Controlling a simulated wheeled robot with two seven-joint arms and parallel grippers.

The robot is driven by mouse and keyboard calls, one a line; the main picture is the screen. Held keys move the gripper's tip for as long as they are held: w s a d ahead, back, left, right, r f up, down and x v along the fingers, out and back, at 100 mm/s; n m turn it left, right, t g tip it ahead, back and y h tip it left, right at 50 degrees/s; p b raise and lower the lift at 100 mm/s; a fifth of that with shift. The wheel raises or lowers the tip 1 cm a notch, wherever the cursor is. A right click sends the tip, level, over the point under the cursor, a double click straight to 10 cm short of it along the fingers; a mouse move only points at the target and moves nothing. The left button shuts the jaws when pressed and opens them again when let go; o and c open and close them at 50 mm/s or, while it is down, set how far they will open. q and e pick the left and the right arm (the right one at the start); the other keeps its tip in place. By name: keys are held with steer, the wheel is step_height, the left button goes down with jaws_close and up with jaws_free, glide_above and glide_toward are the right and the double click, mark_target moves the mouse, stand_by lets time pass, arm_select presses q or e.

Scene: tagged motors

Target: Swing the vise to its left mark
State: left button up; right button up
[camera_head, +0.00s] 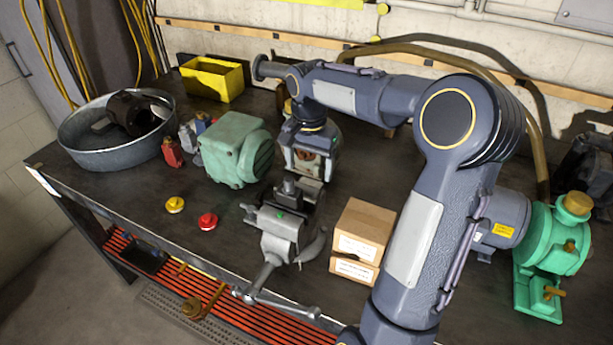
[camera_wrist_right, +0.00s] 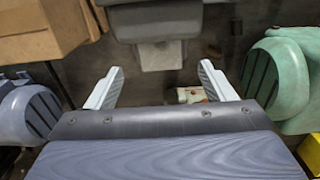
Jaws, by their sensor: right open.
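The grey vise (camera_head: 277,228) stands near the front edge of the bench, its long handle reaching over the edge. A small green spot shows on its top. Part of the vise also shows at the top of the right wrist view (camera_wrist_right: 150,22). My right gripper (camera_head: 303,172) points down just behind the vise in the head view, partly hidden by its own wrist. In the right wrist view its two pale fingers (camera_wrist_right: 160,88) are spread with nothing held between them. I cannot make out a left mark. My left gripper is not in view.
A green motor (camera_head: 231,150) stands left of the vise, cardboard boxes (camera_head: 363,232) right. Red (camera_head: 208,221) and yellow (camera_head: 175,204) knobs lie front left. A metal basin (camera_head: 90,150), yellow bin (camera_head: 212,80) and green pump (camera_head: 553,240) stand farther out. My right arm crosses above the bench.

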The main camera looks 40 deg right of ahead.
mark_target(315, 182)
steer(key=shift+f, duration=2.45)
steer(key=shift+c, duration=0.2)
steer(key=c, duration=1.3)
steer(key=shift+c, duration=0.2)
steer(key=shift+s+m, duration=0.15)
steer(key=shift+m, duration=0.15)
steer(key=shift+s+d+m+b, duration=0.25)
steer(key=shift+s+m+b, duration=0.35)
steer(key=shift+m, duration=0.5)
steer(key=shift+s+d+m+b, duration=0.1)
steer(key=shift+s+m+b, duration=0.55)
steer(key=shift+m, duration=0.85)
steer(key=shift+s, duration=0.25)
steer(key=o, duration=1.4)
